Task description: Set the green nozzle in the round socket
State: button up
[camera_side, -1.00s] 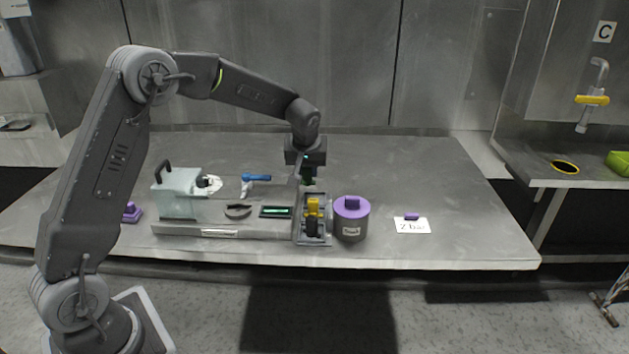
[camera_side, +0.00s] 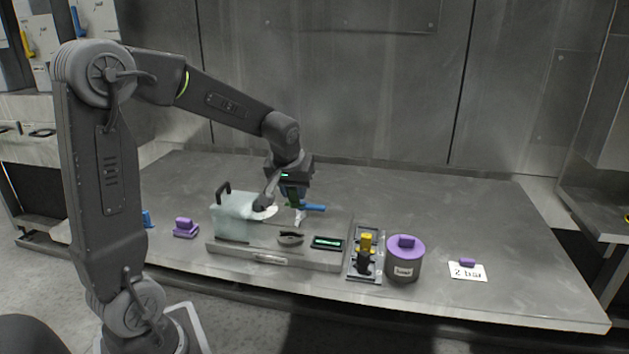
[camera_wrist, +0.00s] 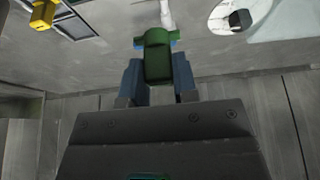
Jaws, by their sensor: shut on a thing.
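My gripper (camera_wrist: 158,70) is shut on the green nozzle (camera_wrist: 157,50), which sits between its two blue-grey fingers in the wrist view. In the side view my gripper (camera_side: 294,201) is above the fixture, close to the blue-handled white valve (camera_side: 313,208). The held nozzle shows there only as a small dark green patch. In the wrist view a white stem (camera_wrist: 167,14) lies just beyond the nozzle's end. A white round piece with a black block (camera_wrist: 240,19) is at upper right. I cannot tell for sure which part is the round socket.
On the fixture are a translucent box (camera_side: 232,218), a dark curved clip (camera_side: 290,238) and a green display (camera_side: 327,242). To the right stand a rack with a yellow-topped piece (camera_side: 366,243), a purple-lidded pot (camera_side: 404,262) and a "2 bar" card (camera_side: 468,272). The back table is clear.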

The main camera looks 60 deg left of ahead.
jog(key=shift+s+d, duration=0.15)
jog(key=shift+s, duration=0.5)
jog(key=shift+s+d+f, duration=0.1)
jog(key=shift+s+f, duration=0.1)
jog(key=shift+f, duration=2.5)
jog(key=shift+f, duration=0.45)
jog(key=shift+f, duration=0.35)
jog(key=shift+f, duration=0.35)
jog(key=shift+f, duration=0.3)
jog(key=shift+f, duration=0.15)
